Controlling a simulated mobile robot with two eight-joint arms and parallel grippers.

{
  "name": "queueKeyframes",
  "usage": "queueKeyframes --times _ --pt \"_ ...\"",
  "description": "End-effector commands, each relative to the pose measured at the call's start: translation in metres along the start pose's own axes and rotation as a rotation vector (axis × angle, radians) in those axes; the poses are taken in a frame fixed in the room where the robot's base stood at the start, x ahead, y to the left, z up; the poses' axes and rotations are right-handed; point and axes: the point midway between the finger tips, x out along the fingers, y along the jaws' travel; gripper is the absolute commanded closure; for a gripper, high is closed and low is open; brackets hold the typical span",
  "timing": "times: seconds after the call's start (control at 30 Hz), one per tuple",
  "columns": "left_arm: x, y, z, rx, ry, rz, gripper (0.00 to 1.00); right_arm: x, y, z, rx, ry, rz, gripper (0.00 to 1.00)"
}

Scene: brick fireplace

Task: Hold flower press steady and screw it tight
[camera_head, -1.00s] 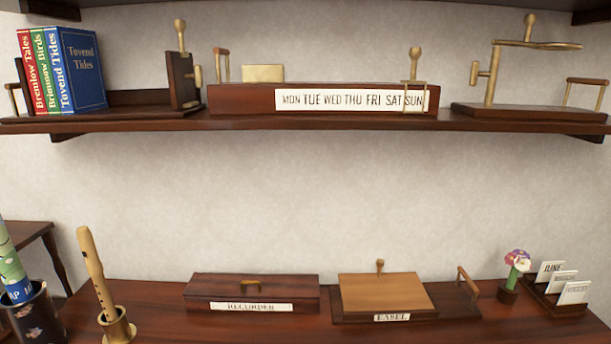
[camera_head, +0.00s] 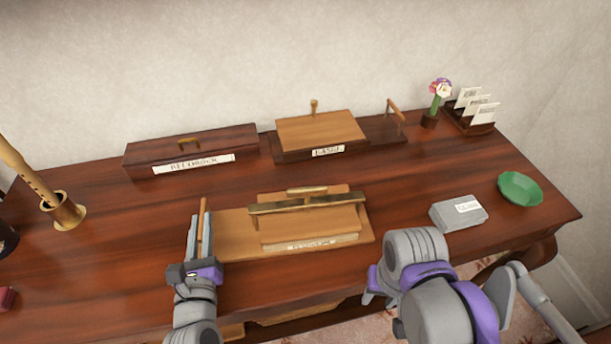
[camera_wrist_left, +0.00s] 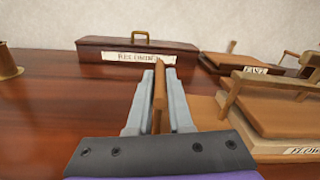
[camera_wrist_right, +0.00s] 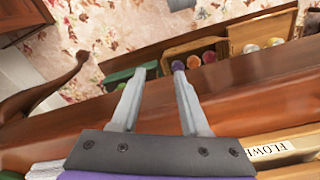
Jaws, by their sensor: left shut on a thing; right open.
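The flower press (camera_head: 235,240) lies on the desk, a light wooden base with a stacked board, a brass crossbar (camera_head: 305,204) and a small bar handle (camera_head: 307,190) on top. My left gripper (camera_head: 202,220) is shut on the upright wooden handle at the press's left end; the handle shows between the fingers in the left wrist view (camera_wrist_left: 158,95). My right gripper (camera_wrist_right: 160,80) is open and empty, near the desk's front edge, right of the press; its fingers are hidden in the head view.
Behind the press stand a recorder box (camera_head: 190,150) and an easel (camera_head: 320,130). To the right are a grey labelled box (camera_head: 458,213), a green bowl (camera_head: 520,188), a flower (camera_head: 440,90) and a card rack (camera_head: 475,112). A recorder (camera_head: 28,175) stands left. Open drawers show below the right gripper.

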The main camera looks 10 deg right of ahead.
Motion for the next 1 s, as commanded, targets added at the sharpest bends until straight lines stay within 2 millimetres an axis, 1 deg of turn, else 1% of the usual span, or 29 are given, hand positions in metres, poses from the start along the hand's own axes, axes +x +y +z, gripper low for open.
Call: queueKeyframes --times 0.03,0.07,0.13,0.17,0.2,0.27,0.47,0.57,0.6,0.7,0.83,0.9,1.0 --pt "0.0 0.0 0.0 0.0 0.0 0.0 1.0 -0.014 0.004 -0.003 0.059 -0.046 0.015 0.55" --pt "0.0 0.0 0.0 0.0 0.0 0.0 1.0 -0.023 0.005 -0.004 0.084 -0.073 0.023 0.55" --pt "0.0 0.0 0.0 0.0 0.0 0.0 1.0 -0.042 0.003 -0.012 0.078 -0.112 0.033 0.55" --pt "0.0 0.0 0.0 0.0 0.0 0.0 1.0 -0.05 0.0 -0.016 0.056 -0.121 0.034 0.55" --pt "0.0 0.0 0.0 0.0 0.0 0.0 1.0 -0.061 -0.005 -0.025 -0.001 -0.125 0.032 0.55" --pt "0.0 0.0 0.0 0.0 0.0 0.0 1.0 -0.076 -0.015 -0.038 -0.1 -0.124 0.027 0.55" --pt "0.0 0.0 0.0 0.0 0.0 0.0 1.0 -0.132 -0.051 -0.083 -0.488 -0.114 0.006 0.55" --pt "0.0 0.0 0.0 0.0 0.0 0.0 1.0 -0.165 -0.076 -0.106 -0.74 -0.106 -0.005 0.55" --pt "0.0 0.0 0.0 0.0 0.0 0.0 1.0 -0.178 -0.087 -0.115 -0.85 -0.102 -0.009 0.55" --pt "0.0 0.0 0.0 0.0 0.0 0.0 1.0 -0.209 -0.114 -0.133 -1.125 -0.091 -0.021 0.55" --pt "0.0 0.0 0.0 0.0 0.0 0.0 1.0 -0.239 -0.141 -0.146 -1.439 -0.078 -0.03 0.55" --pt "0.0 0.0 0.0 0.0 0.0 0.0 1.0 -0.25 -0.153 -0.149 -1.577 -0.071 -0.033 0.55" --pt "0.0 0.0 0.0 0.0 0.0 0.0 1.0 -0.26 -0.164 -0.151 -1.723 -0.063 -0.037 0.55"
